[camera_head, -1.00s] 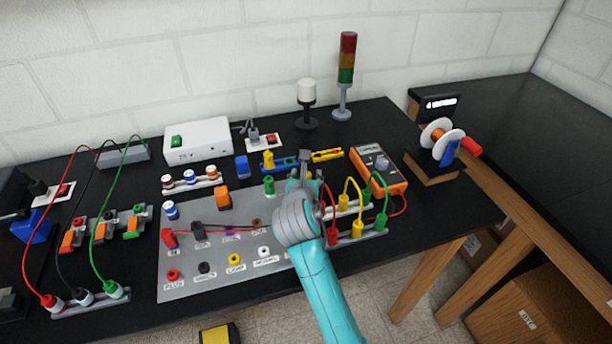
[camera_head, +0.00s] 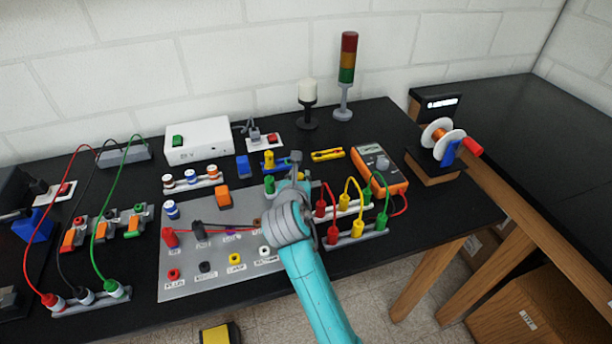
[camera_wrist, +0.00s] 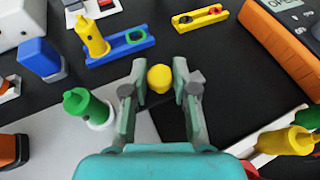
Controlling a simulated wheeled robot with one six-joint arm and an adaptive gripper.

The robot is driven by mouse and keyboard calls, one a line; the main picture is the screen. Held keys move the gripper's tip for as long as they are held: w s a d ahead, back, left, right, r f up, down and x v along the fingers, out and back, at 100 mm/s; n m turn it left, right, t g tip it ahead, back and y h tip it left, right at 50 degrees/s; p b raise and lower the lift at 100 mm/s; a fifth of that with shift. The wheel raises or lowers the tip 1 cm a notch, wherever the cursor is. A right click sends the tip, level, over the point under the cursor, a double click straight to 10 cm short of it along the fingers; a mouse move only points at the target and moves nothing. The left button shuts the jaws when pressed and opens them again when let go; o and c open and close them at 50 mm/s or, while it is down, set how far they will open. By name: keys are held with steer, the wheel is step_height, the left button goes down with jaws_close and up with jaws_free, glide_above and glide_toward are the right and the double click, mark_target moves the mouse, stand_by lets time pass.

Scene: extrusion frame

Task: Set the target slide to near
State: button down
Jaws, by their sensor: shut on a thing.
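My gripper (camera_wrist: 160,76) has its two fingers around a round yellow knob (camera_wrist: 160,79) in the wrist view and is shut on it. What the knob sits on is mostly hidden by the fingers and the gripper body. In the head view my gripper (camera_head: 296,170) is at the right back of the grey board (camera_head: 185,285), and its own arm hides the fingertips and knob. No label or near mark for the target slide is readable.
A blue rail (camera_wrist: 113,50) with a yellow plug (camera_wrist: 93,35) lies just beyond the fingers. A green plug (camera_wrist: 88,107) stands close on the left. The orange multimeter (camera_head: 378,168) and yellow plugs (camera_head: 357,229) with looped leads are on the right.

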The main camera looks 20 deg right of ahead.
steer(key=shift+a, duration=0.85)
steer(key=c, duration=0.9)
jaws_free()
steer(key=v, duration=1.2)
steer(key=shift+a, duration=0.1)
